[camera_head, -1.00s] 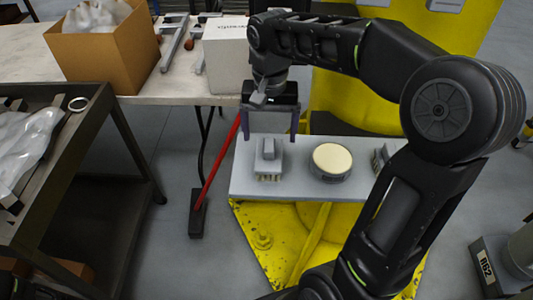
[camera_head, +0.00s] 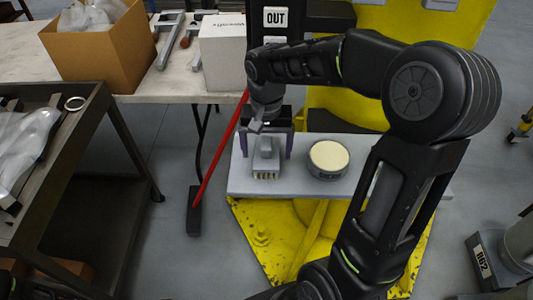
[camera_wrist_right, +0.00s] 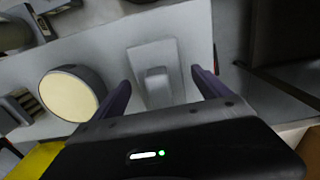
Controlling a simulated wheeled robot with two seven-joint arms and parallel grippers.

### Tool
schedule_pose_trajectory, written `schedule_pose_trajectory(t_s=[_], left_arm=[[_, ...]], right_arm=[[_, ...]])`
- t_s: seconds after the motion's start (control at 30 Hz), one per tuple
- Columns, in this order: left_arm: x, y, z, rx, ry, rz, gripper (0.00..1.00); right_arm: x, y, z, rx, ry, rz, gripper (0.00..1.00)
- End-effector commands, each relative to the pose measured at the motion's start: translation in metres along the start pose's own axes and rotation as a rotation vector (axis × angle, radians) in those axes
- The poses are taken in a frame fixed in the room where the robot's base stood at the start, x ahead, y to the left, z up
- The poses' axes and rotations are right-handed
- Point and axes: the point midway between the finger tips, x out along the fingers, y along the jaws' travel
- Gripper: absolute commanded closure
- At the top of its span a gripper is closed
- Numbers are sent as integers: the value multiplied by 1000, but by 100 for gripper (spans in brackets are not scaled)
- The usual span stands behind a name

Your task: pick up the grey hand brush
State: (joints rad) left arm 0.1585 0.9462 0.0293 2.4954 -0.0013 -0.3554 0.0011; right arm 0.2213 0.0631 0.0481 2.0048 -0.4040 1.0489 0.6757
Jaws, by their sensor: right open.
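The grey hand brush (camera_head: 266,158) lies on the left part of a light grey shelf, its pale bristles facing the front edge in the head view. In the right wrist view the brush (camera_wrist_right: 155,78) shows a flat plate with a raised handle. My right gripper (camera_head: 267,157) is open, its two purple fingers on either side of the brush. In the right wrist view the brush sits between the open fingers (camera_wrist_right: 163,85); I cannot tell whether they touch it. My left gripper is not in view.
A round tin with a cream top (camera_head: 328,160) stands right of the brush on the grey shelf (camera_head: 290,189). A red-handled tool (camera_head: 216,155) leans to the left. A white box (camera_head: 221,55) and cardboard box (camera_head: 103,55) stand on the table behind.

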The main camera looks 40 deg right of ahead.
Motion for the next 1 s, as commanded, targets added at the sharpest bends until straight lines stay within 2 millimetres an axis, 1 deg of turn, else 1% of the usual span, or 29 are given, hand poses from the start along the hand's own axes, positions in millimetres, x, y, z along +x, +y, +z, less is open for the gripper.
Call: schedule_pose_trajectory(t_s=[0.03,0.13,0.7,0.77,1.0], left_arm=[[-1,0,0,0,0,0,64],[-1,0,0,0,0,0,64],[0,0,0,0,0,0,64],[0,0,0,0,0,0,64],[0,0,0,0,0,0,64]], right_arm=[[6,0,0,0,-2,1,14],[11,0,0,0,0,0,14],[11,0,0,0,1,-1,14],[11,0,0,0,1,-1,18],[11,0,0,0,1,-1,37]])
